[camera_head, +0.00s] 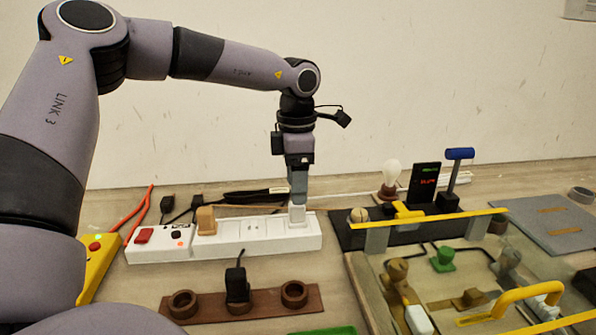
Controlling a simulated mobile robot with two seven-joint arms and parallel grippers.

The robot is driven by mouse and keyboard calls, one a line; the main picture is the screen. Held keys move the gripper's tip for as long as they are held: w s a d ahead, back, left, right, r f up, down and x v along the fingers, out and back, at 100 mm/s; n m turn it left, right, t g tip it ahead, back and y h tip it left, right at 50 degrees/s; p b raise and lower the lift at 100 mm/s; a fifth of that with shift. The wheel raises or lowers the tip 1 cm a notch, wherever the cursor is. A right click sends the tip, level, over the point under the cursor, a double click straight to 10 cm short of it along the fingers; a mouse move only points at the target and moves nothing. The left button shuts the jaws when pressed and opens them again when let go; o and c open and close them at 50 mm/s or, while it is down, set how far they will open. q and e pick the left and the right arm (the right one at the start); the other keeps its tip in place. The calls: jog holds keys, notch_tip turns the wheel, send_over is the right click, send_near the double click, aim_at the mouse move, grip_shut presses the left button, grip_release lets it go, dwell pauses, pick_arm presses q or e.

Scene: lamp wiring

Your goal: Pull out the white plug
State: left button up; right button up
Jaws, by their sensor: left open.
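The white plug (297,214) stands upright at the right end of a white power strip (283,246). My left arm reaches over from the left, and my left gripper (298,197) points straight down at the plug. The gripper is open, with its fingertips at the top of the plug. I cannot tell whether the fingers touch it, since the near finger hides part of it. A tan plug (205,220) sits further left on the same strip. My right gripper is not in view.
A brown holder (268,303) with round rings and a black plug (237,284) lies in front of the strip. A yellow box (97,262) with a red button is at left. To the right stand a bulb (391,172), a blue-handled lever (458,155) and a yellow-handled clear panel.

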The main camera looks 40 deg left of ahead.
aim_at(297, 209)
pick_arm(q)
jog(key=shift+w+a+f, duration=0.1)
notch_tip(297, 209, down, 5)
jog(key=shift+f, duration=0.15)
jog(key=shift+f+p, duration=0.3)
jog(key=shift+f, duration=0.45)
grip_shut()
jog(key=shift+r, duration=0.25)
jog(key=shift+r, duration=0.25)
jog(key=shift+r, duration=0.15)
jog(key=shift+r, duration=0.15)
